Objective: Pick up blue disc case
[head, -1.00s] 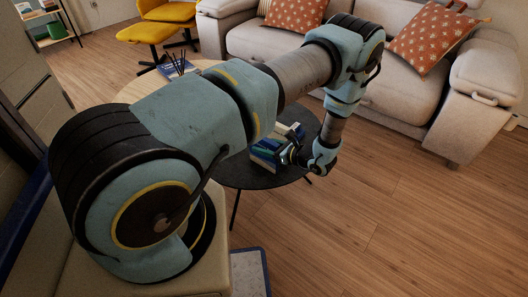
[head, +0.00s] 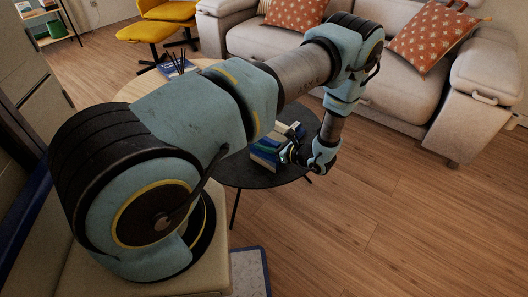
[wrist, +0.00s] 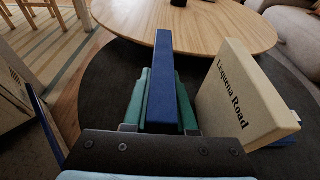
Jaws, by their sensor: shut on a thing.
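The blue disc case (wrist: 163,90) stands on edge, narrow side up, between my fingers in the wrist view. My gripper (wrist: 162,76) is shut on it, with a green finger against each side. The lower part of the case is hidden, so I cannot tell whether it touches the dark table. In the head view my gripper (head: 290,153) is at the small cluster of books on the dark round table (head: 262,180). The case cannot be told apart clearly there.
A light wooden round table (wrist: 205,25) lies beyond. A beige sofa (head: 410,95) stands behind. The floor at the right is clear.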

